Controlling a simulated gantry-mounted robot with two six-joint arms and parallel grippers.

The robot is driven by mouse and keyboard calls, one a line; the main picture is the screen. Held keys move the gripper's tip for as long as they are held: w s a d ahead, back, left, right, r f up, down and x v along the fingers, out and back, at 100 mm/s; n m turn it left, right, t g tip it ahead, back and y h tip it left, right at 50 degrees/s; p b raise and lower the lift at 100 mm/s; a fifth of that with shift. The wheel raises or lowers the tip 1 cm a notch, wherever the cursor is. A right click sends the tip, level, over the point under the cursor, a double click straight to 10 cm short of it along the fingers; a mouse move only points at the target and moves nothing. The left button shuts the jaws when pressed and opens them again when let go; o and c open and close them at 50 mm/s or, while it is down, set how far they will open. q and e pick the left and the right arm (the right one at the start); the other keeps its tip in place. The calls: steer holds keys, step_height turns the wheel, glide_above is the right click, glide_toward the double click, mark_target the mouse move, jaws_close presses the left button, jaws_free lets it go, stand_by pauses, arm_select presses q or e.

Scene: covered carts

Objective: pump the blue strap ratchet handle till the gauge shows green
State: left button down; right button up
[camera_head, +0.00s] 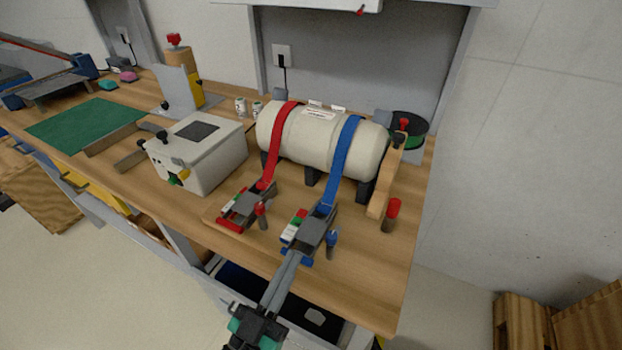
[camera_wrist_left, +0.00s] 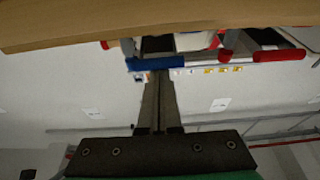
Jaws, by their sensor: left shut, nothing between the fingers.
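The blue strap (camera_head: 346,158) runs over a cream tank (camera_head: 320,137) down to the blue strap ratchet (camera_head: 316,229) at the bench's front edge. Its gauge (camera_head: 294,228) is a small strip with red, white and green parts; its reading is too small to tell. A blue-topped post (camera_head: 332,238) stands just right of the ratchet. My left gripper (camera_head: 297,254) is shut and empty, its fingertips at the ratchet's near end; I cannot tell whether they touch. In the left wrist view, the fingers (camera_wrist_left: 157,100) reach to a blue bar (camera_wrist_left: 155,63). My right gripper is not in view.
A red strap (camera_head: 280,140) with its red ratchet (camera_head: 243,208) lies just left. A white box (camera_head: 198,152) stands further left. A wooden lever (camera_head: 384,187) and red-topped post (camera_head: 391,214) are on the right. The bench front right of the blue ratchet is clear.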

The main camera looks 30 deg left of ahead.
arm_select(q)
steer(key=shift+f, duration=0.35)
step_height(320, 180, up, 6)
steer(key=p, duration=0.5)
steer(key=s+f+b, duration=0.6)
steer(key=s+b, duration=0.1)
steer(key=s, duration=0.2)
steer(key=shift+s+f, duration=0.25)
